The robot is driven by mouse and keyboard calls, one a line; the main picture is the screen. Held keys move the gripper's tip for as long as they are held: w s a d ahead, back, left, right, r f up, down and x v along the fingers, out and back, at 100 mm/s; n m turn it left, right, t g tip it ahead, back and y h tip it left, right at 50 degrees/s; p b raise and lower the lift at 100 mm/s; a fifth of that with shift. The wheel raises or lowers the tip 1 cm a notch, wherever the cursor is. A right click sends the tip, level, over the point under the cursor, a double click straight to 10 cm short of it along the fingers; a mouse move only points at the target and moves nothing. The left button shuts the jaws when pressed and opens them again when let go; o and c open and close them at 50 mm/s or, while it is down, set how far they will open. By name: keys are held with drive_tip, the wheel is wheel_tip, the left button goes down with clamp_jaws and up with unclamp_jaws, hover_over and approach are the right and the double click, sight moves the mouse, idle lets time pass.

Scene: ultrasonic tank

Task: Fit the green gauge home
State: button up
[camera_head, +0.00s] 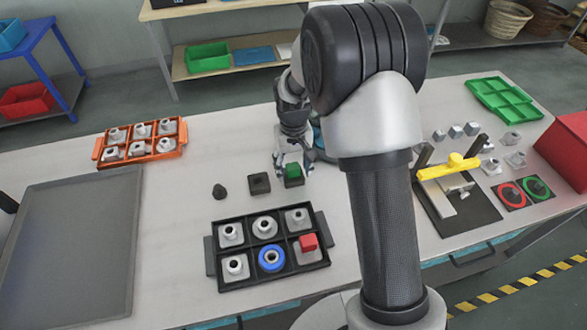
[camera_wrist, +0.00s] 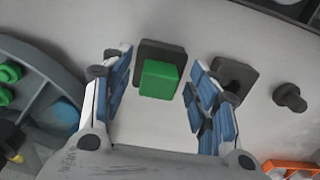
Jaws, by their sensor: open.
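The green gauge (camera_head: 294,171) is a small green block on the white table. It sits at a dark square block (camera_head: 291,182), behind the black tray (camera_head: 214,262). In the wrist view the green gauge (camera_wrist: 159,80) shows between the fingers, with the dark square block (camera_wrist: 150,50) behind it. My gripper (camera_head: 292,160) is open, its blue-padded fingers on either side of the green gauge; the wrist view shows my gripper (camera_wrist: 160,72) with gaps on both sides. I cannot tell how deep the gauge sits in the dark block.
A dark square block with a hole (camera_head: 259,183) and a dark round peg (camera_head: 219,191) stand to the left. The black tray holds grey parts, a blue ring (camera_head: 271,259) and a red block (camera_head: 308,242). An orange tray (camera_head: 97,152) is farther left.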

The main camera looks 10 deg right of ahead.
wheel_tip(320, 180, up, 11)
idle(0.3)
idle(0.4)
drive_tip(key=s+r+t, duration=0.3)
drive_tip(key=s+r, duration=0.9)
drive_tip(key=s, duration=0.3)
drive_tip(key=s+t, duration=0.1)
drive_tip(key=s, duration=1.2)
drive_tip(key=shift+s+f+t, duration=0.2)
drive_tip(key=shift+f+t, duration=0.1)
drive_tip(key=shift+f, duration=0.05)
